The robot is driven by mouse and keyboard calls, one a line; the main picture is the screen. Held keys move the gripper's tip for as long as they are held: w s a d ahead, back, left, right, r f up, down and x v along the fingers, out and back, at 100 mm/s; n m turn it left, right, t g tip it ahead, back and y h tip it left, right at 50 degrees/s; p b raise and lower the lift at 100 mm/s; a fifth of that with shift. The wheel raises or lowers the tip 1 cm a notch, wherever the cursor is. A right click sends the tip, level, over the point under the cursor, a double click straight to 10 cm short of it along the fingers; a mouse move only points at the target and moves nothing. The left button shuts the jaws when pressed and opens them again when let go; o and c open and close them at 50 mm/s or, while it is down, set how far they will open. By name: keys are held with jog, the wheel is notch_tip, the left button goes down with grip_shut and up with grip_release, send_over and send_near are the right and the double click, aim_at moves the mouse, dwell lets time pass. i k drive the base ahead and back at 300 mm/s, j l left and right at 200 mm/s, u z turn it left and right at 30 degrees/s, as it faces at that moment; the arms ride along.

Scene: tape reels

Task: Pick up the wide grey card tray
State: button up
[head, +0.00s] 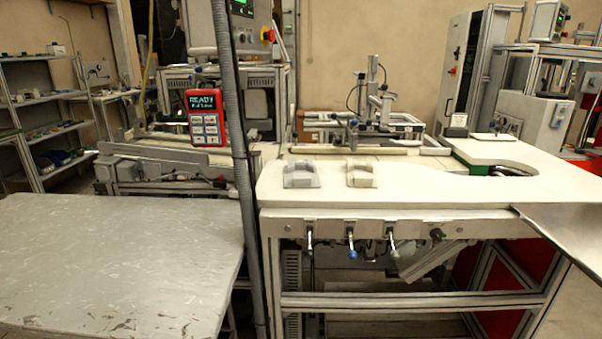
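A small grey tray-like object (301,175), which looks like the wide grey card tray, sits on the pale worktop (420,188), left of the middle. It has a curved cut-out in its front and looks empty, though it is small in view. A similar beige tray (361,174) stands just to its right, with a clear gap between them. The grey one looks a little wider. My gripper is not in view. Nothing touches either tray.
A grey vertical post (236,170) with a red handset (206,117) stands left of the worktop. A scuffed grey table (110,260) fills the lower left. A metal frame fixture (375,125) stands behind the trays. The worktop around and right of the trays is clear.

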aim_at(304, 174)
jog(key=i+l, duration=0.1)
jog(key=i, duration=0.25)
jog(key=i+l+u, duration=0.2)
jog(key=i+u, duration=0.2)
jog(key=i+l+u, duration=0.35)
jog(key=i+u, duration=0.1)
jog(key=u, duration=0.4)
